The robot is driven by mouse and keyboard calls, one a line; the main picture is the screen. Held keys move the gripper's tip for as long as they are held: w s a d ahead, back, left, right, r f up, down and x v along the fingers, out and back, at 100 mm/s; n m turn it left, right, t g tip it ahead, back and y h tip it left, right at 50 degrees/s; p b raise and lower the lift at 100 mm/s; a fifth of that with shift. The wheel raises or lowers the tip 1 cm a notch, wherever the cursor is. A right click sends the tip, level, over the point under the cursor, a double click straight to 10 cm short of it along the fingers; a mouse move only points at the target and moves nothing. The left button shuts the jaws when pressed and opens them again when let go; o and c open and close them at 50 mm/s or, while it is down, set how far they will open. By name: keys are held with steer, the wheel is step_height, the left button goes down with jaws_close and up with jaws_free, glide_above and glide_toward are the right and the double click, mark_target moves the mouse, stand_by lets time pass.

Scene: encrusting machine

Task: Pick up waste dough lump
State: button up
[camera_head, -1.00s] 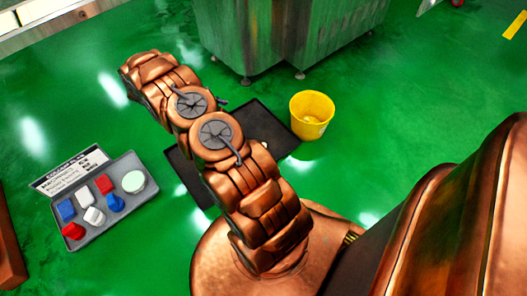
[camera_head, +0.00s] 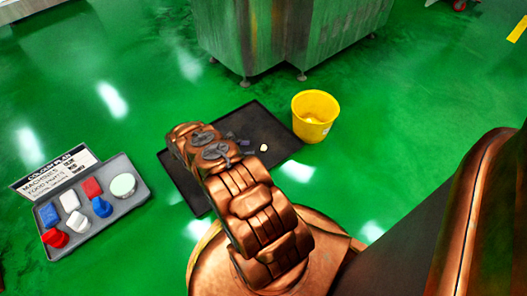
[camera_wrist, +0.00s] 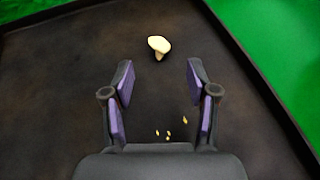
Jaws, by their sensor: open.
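The waste dough lump (camera_wrist: 159,45) is small and pale yellow, and lies on a dark tray (camera_wrist: 50,85). In the wrist view it sits ahead of my gripper (camera_wrist: 158,75), roughly between the lines of its fingers and beyond their tips. The fingers have purple pads, stand wide apart and hold nothing. In the head view the lump (camera_head: 264,148) shows on the tray (camera_head: 180,178) just right of my gripper (camera_head: 245,142), which is partly hidden behind my arm. Several tiny yellow crumbs (camera_wrist: 168,135) lie on the tray between the fingers.
A yellow bucket (camera_head: 314,117) stands on the green floor just right of the tray. A steel machine (camera_head: 270,40) on legs is behind. A grey case (camera_head: 75,232) with coloured items and a label card (camera_head: 55,170) lies at left. Open floor separates the case and tray.

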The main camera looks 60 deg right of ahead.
mark_target(262, 148)
steer(key=shift+b+x, duration=1.05)
steer(key=shift+x, duration=2.7)
steer(key=shift+c, duration=0.4)
steer(key=c, duration=0.8)
